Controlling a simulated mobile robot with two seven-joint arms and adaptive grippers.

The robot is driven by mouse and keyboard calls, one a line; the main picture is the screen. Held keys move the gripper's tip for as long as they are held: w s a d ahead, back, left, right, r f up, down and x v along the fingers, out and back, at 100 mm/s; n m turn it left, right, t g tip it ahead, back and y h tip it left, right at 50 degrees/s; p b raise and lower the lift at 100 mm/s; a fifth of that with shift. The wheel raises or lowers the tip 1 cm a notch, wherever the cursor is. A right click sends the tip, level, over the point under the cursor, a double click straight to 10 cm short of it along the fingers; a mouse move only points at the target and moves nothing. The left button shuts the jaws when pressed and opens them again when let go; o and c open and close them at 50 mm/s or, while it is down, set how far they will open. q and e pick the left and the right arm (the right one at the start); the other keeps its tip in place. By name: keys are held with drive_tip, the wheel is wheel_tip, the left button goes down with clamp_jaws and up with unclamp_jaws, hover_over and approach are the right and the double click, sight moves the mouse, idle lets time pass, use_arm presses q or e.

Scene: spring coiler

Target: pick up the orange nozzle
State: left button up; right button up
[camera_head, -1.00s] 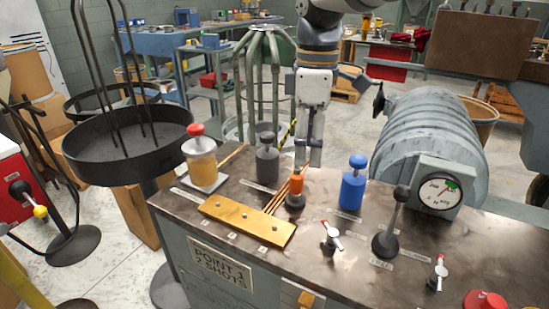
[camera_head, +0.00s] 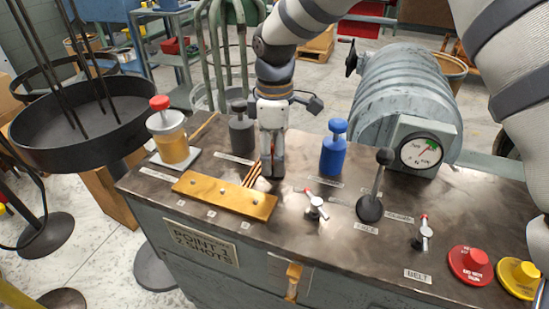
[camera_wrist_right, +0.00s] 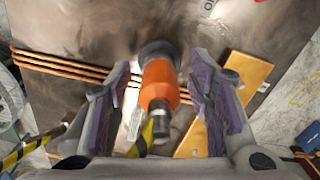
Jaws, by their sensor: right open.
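The orange nozzle (camera_wrist_right: 158,82) shows in the right wrist view, between the two open fingers of my right gripper (camera_wrist_right: 162,98). It has an orange body, a dark round base and a grey metal tip toward the camera. There is visible space on both sides of it, so the fingers do not appear to touch it. My left gripper is not in view.
A blue bottle (camera_head: 333,155) stands right of the gripper, a dark grey one (camera_head: 241,135) behind left. A brass plate (camera_head: 225,195) and thin copper rods (camera_head: 252,174) lie close by.

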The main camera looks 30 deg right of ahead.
clamp_jaws()
drive_tip(key=shift+r, duration=0.1)
drive_tip(key=shift+r, duration=0.15)
wheel_tip(320, 180, up, 3)
drive_tip(key=shift+w+f, duration=0.15)
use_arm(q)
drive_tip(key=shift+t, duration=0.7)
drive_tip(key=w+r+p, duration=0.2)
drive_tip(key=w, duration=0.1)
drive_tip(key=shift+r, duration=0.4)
use_arm(e)
drive_tip(key=s+a+r, duration=0.7)
drive_tip(key=s+r, duration=0.3)
drive_tip(key=s, duration=0.2)
drive_tip(key=shift+a, duration=0.25)
